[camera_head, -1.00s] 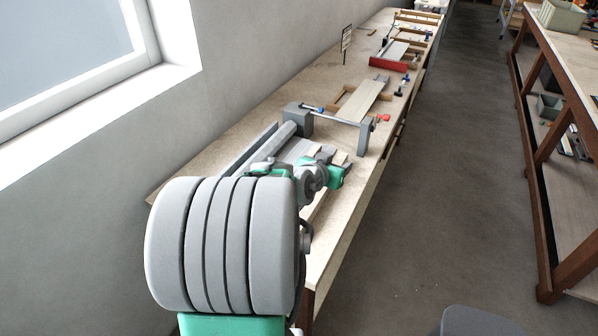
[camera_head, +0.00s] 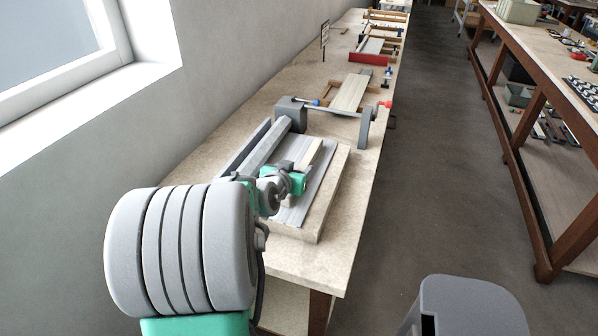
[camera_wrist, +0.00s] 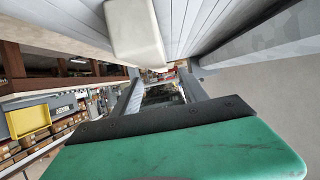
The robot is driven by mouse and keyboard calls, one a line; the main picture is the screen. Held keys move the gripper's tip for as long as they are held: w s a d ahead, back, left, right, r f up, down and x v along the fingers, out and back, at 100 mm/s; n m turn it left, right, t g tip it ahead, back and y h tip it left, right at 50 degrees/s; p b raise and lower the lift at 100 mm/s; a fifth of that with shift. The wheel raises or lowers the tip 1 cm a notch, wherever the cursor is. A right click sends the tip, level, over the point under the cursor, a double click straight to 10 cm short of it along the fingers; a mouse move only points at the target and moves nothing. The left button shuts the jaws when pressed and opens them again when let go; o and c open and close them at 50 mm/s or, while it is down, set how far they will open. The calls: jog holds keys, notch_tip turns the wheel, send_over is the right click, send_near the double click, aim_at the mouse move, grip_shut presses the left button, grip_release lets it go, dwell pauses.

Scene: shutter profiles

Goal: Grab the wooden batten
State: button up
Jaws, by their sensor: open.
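The wooden batten (camera_head: 312,151) is a short pale strip lying on the grey slatted shutter profiles (camera_head: 325,172) on the near bench. Its near end is close to my gripper (camera_head: 293,163), which partly covers it in the head view. In the wrist view, a cream, round-cornered block (camera_wrist: 137,32), apparently the batten, shows at the top, beside the slats. My gripper (camera_wrist: 163,78) is open there, with its two dark fingers apart and nothing held between them. The batten is outside the fingers in that view.
A long grey bar (camera_head: 270,142) lies along the left of the profiles. A grey clamp frame (camera_head: 365,128) crosses beyond them. Wooden boards (camera_head: 352,92) and a red-edged fixture (camera_head: 370,57) stand farther down the bench. A second bench (camera_head: 560,75) is across the aisle.

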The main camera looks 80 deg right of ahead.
aim_at(302, 167)
jog(key=x, duration=0.3)
jog(key=p+x, duration=0.1)
jog(key=x, duration=0.2)
jog(key=shift+a+f, duration=0.2)
jog(key=shift+f, duration=0.2)
jog(key=shift+c, duration=0.5)
grip_shut()
